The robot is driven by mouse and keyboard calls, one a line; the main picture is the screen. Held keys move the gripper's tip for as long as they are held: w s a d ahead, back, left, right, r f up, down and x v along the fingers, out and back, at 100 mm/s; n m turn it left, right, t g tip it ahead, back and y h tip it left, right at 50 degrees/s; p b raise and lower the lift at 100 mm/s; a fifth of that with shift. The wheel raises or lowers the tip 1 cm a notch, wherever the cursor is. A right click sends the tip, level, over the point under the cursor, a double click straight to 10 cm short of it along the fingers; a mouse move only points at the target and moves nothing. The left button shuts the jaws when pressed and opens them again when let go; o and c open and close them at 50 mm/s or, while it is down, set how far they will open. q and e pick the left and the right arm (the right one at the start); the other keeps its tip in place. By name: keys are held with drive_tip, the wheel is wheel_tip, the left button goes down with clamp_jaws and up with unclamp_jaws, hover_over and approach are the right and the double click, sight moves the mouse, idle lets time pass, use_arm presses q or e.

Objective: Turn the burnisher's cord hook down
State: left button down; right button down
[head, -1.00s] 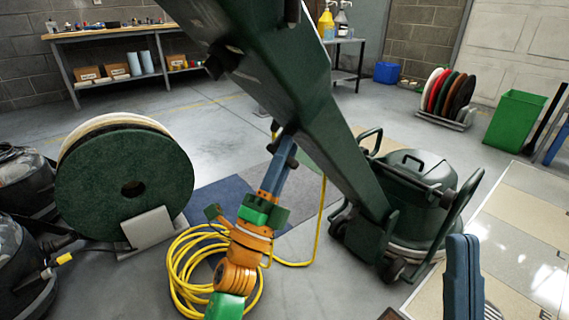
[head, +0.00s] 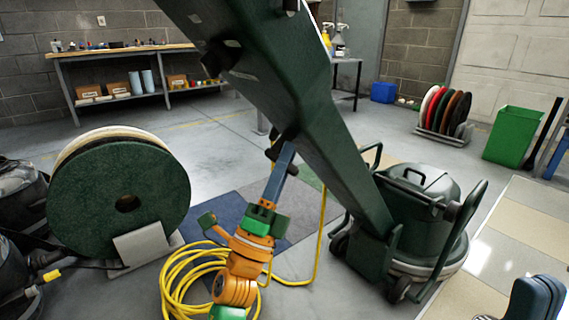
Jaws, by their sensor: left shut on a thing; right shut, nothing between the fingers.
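The burnisher (head: 425,200) is a dark green floor machine at right of centre, and its long green handle (head: 290,110) slants up to the top left. A dark cord hook (head: 273,153) sticks out from the handle's left side. My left gripper (head: 283,158) reaches up from below and is shut on this hook; its fingers and the handle partly hide it, so its exact angle is unclear. Another small dark peg (head: 208,52) sits higher on the handle. My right gripper (head: 538,298) is at the bottom right corner, shut and empty, apart from the burnisher.
A yellow cord (head: 185,280) lies coiled on the floor beside my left arm. A large green pad on a stand (head: 115,200) is at left. A workbench (head: 130,52), pad rack (head: 440,132) and green bin (head: 515,135) stand further back.

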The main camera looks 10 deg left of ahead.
use_arm(q)
drive_tip(key=c, duration=0.7)
unclamp_jaws()
drive_tip(key=shift+d, duration=0.1)
drive_tip(key=v, duration=0.7)
